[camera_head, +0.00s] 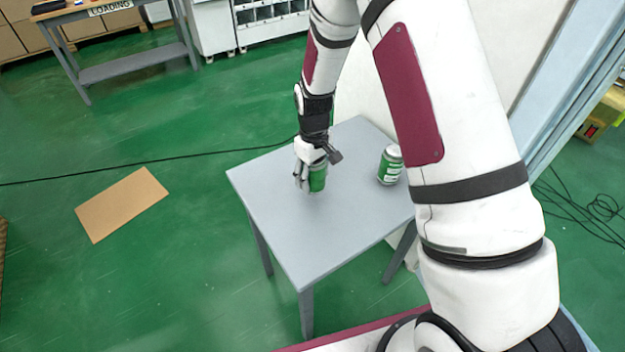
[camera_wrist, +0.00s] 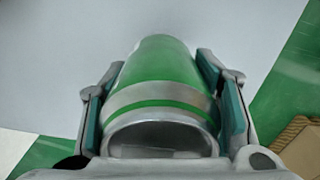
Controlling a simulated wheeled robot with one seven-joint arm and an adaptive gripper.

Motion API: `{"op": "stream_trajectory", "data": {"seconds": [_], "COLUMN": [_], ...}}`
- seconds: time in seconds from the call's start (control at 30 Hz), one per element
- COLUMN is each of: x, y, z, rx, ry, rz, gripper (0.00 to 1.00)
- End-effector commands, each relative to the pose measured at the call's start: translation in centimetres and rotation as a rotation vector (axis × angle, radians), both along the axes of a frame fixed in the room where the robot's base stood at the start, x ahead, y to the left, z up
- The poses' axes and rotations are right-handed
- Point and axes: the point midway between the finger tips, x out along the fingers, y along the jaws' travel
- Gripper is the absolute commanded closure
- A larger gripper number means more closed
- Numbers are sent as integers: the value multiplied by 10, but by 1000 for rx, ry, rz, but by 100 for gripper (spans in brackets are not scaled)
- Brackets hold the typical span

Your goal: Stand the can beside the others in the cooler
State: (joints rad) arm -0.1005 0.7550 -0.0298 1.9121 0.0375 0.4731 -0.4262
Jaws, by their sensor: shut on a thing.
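A green can (camera_head: 318,178) with silver ends is between the fingers of my gripper (camera_head: 309,182). In the wrist view the can (camera_wrist: 158,85) fills the middle, with a finger of my gripper (camera_wrist: 165,105) against each side, so the gripper is shut on it. It is at the grey table's left part; I cannot tell whether it touches the top. A second green and silver can (camera_head: 390,165) stands upright on the table, to the right of my gripper and apart from it. I cannot make out the cooler in either view.
The grey table (camera_head: 290,235) is bare apart from the cans. A flat cardboard sheet (camera_head: 121,204) lies on the green floor at left, and a black cable (camera_head: 130,171) runs across the floor. A grey workbench (camera_head: 130,68) stands at the back left.

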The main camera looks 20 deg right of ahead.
Motion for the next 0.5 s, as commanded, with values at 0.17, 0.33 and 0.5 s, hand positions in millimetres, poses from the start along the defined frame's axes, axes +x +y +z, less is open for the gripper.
{"op": "stream_trajectory", "data": {"seconds": [0.17,0.33,0.5], "x": [10,13,14], "y": [1,1,1], "z": [0,-17,-35], "rx": [0,0,0], "ry": [-1,4,1], "rz": [0,-1,1], "gripper": [87,87,87]}}
